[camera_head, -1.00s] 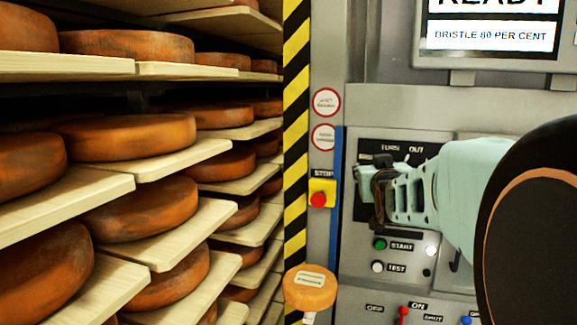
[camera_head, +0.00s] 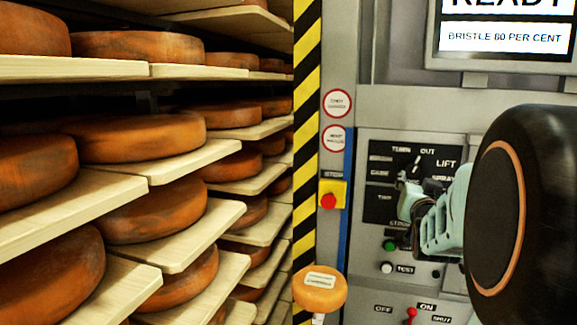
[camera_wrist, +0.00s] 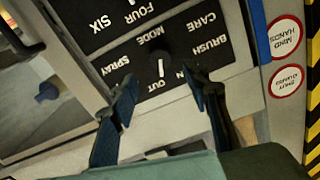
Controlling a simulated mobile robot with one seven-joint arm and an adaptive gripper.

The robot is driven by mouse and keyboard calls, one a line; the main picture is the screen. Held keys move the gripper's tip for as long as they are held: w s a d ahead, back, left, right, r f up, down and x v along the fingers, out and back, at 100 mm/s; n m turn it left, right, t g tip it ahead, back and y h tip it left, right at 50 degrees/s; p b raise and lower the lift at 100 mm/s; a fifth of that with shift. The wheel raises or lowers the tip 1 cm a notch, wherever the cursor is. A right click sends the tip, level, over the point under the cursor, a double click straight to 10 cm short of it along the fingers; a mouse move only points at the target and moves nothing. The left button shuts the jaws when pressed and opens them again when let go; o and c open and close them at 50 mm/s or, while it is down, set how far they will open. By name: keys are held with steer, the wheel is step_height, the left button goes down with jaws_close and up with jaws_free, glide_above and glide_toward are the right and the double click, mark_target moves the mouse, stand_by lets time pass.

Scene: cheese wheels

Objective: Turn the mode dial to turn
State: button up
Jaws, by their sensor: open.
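The mode dial (camera_head: 409,168) is a dark knob on the black label panel, with TURN and OUT above it and LIFT and SPRAY to its right. In the wrist view the dial (camera_wrist: 158,64) shows a white pointer line aimed roughly at OUT; the TURN label is partly hidden by a finger. My gripper (camera_head: 414,203) is in front of the panel, just below the dial in the head view. In the wrist view my gripper (camera_wrist: 164,88) is open and empty, its fingers spread on either side of the dial, apparently not touching it.
A red stop button (camera_head: 328,201) on yellow and a small cheese wheel (camera_head: 320,288) are left of the panel. START and TEST buttons (camera_head: 387,267) sit below the dial. Shelves of cheese wheels (camera_head: 141,134) fill the left. A screen (camera_head: 503,38) reads READY above.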

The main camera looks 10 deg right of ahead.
mark_target(413, 172)
steer(key=shift+p+x, duration=0.85)
steer(key=shift+x, duration=3.05)
steer(key=shift+a, duration=0.1)
steer(key=c, duration=1.1)
steer(key=shift+f+b, duration=0.15)
steer(key=shift+b, duration=0.4)
